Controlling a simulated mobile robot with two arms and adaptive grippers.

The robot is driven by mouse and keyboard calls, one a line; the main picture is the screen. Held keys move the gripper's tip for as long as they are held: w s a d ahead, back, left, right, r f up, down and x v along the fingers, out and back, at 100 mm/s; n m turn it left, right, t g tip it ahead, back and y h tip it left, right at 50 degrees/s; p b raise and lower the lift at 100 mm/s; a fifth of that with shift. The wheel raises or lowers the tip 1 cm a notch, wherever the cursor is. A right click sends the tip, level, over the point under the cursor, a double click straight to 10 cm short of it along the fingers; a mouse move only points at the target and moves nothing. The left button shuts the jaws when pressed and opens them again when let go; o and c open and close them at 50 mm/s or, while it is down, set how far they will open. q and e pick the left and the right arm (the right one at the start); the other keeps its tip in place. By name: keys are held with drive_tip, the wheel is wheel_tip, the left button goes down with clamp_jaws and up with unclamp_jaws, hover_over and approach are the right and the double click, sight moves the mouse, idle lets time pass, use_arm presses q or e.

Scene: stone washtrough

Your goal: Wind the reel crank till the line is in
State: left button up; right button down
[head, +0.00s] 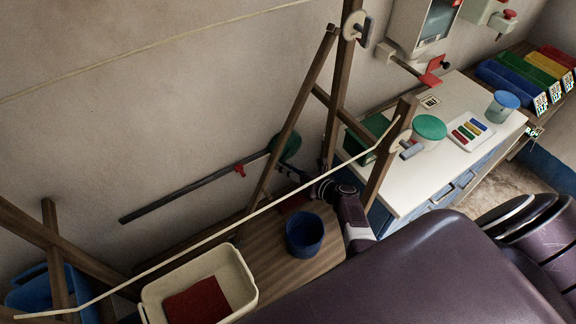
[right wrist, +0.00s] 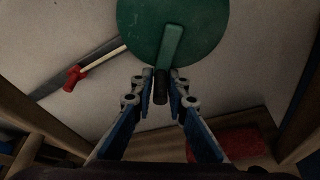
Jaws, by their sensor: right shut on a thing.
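The reel is a green disc (right wrist: 172,22) at the top of the right wrist view, with a green crank arm (right wrist: 171,46) pointing down to a dark handle (right wrist: 161,86). My right gripper (right wrist: 161,88) is shut on that handle, its fingers on both sides. In the head view the reel (head: 290,147) shows by the wall, partly behind a wooden post, with my right gripper (head: 306,180) just below it. A pale line (right wrist: 103,56) runs from the disc to a red tag (right wrist: 73,78) beside a dark bar. The red tag also shows in the head view (head: 240,170). My left gripper is not in view.
Wooden posts (head: 296,110) stand close around my right arm. A long pale cord (head: 215,237) crosses in front. A blue bucket (head: 305,236) and a cream basin (head: 246,283) stand below. A white-topped cabinet (head: 408,184) is at right.

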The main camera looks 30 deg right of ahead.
drive_tip(key=r+m+y, duration=0.1)
drive_tip(key=m, duration=0.2)
drive_tip(key=a+r+m+t+y, duration=0.1)
drive_tip(key=r+m, duration=0.1)
drive_tip(key=r+m+t+y, duration=0.1)
drive_tip(key=r+m, duration=0.1)
drive_tip(key=m, duration=0.1)
drive_tip(key=shift+w+a+m+y+b, duration=0.1)
drive_tip(key=shift+a+m+y+b, duration=0.2)
drive_tip(key=shift+y, duration=0.1)
drive_tip(key=r+m+t, duration=0.1)
drive_tip(key=m, duration=0.1)
drive_tip(key=d+m+t+b, duration=0.1)
drive_tip(key=m, duration=0.1)
drive_tip(key=r+m, duration=0.1)
drive_tip(key=m, duration=0.1)
drive_tip(key=shift+d+r+t, duration=0.2)
drive_tip(key=shift+r+t, duration=0.1)
drive_tip(key=shift+t, duration=0.1)
drive_tip(key=m, duration=0.2)
drive_tip(key=d+r+m+t+b, duration=0.1)
drive_tip(key=m, duration=0.1)
drive_tip(key=d+m+t+h, duration=0.1)
drive_tip(key=m, duration=0.1)
drive_tip(key=shift+r+m, duration=0.25)
drive_tip(key=shift+m, duration=0.15)
drive_tip(key=shift+h, duration=0.3)
